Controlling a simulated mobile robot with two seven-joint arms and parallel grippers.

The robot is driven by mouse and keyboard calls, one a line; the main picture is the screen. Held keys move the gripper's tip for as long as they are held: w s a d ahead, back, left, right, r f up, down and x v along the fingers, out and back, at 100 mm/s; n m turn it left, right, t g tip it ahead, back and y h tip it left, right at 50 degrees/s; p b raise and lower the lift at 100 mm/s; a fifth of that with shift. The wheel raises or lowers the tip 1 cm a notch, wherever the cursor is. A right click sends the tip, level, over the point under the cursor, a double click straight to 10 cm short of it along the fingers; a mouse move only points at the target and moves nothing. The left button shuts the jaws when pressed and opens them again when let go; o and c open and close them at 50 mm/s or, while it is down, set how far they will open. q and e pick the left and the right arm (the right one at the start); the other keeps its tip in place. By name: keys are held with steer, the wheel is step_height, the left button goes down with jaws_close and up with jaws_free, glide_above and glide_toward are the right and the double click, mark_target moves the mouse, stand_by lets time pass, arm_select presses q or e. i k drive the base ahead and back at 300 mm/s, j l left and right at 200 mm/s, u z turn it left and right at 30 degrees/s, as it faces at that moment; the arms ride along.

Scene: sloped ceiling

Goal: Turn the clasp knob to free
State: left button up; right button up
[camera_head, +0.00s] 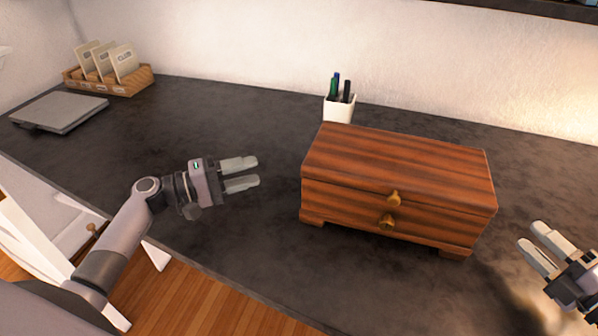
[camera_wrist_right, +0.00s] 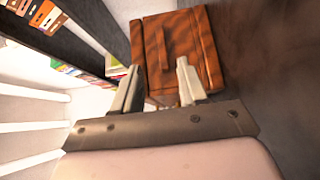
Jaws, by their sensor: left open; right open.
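A striped reddish-brown wooden box (camera_head: 395,185) stands closed on the dark desk, its front facing me. A small brass clasp knob (camera_head: 394,198) sits at the lid's front edge, and a second brass knob (camera_head: 387,222) sits below it on the front. My left gripper (camera_head: 258,171) is open and empty, left of the box and apart from it. My right gripper (camera_head: 530,242) is open and empty, right of the box and apart from it. In the right wrist view the box (camera_wrist_right: 205,45) shows beyond the open fingers (camera_wrist_right: 158,85); I cannot make out the clasp there.
A white cup (camera_head: 339,107) with pens stands behind the box. A wooden tray with cards (camera_head: 108,80) and a flat grey device (camera_head: 60,110) are at the back left. The dark desk (camera_head: 250,250) is clear around the box's front and left. A wall closes the back.

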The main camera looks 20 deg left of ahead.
mark_target(386, 223)
steer(key=k+l, duration=0.75)
steer(key=l, duration=0.2)
